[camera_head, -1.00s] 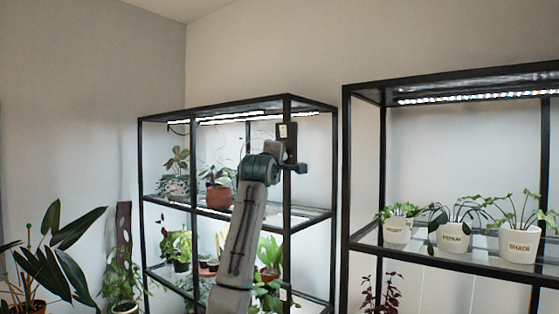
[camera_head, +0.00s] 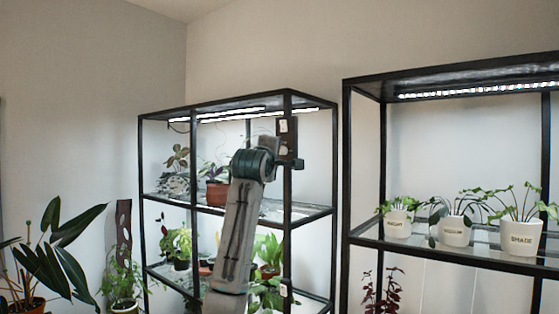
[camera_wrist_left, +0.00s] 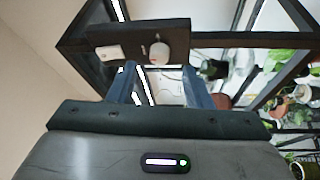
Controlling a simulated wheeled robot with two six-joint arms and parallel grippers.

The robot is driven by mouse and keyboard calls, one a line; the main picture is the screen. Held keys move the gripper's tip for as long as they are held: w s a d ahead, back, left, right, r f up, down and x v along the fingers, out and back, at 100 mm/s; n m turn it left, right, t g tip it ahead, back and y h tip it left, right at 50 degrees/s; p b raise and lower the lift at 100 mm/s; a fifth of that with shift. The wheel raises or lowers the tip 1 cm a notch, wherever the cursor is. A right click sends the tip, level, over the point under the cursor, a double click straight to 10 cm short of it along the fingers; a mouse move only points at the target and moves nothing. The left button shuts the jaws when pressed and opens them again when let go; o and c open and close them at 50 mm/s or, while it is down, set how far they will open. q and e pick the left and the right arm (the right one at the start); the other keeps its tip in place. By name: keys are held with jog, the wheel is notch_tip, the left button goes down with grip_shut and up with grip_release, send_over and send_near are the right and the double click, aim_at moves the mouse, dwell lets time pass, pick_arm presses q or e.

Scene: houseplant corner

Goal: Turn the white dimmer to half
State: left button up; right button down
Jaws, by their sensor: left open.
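The white dimmer is a round knob (camera_wrist_left: 158,52) on a dark upright panel, seen in the left wrist view. A white rectangular switch (camera_wrist_left: 108,52) sits beside it on the same panel. My left gripper (camera_wrist_left: 160,74) is open, its two blue-grey fingers apart, with the knob showing just beyond and between the fingertips. I see no contact with the knob, and how far it is turned cannot be told. My right gripper is out of view.
The left black rack (camera_head: 287,104) holds potted plants, including a terracotta pot (camera_head: 217,193) close behind my arm. A second rack (camera_head: 345,160) at the right carries labelled white pots (camera_head: 522,240). A large leafy plant (camera_head: 50,260) stands at the left.

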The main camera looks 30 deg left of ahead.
pick_arm(q)
jog(key=b+v, duration=0.2)
jog(key=v, duration=0.4)
jog(key=shift+s, duration=0.15)
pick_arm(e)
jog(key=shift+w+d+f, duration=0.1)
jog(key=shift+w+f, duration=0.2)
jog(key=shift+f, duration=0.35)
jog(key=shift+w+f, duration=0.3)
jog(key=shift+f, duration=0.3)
pick_arm(q)
jog(key=shift+f, duration=0.1)
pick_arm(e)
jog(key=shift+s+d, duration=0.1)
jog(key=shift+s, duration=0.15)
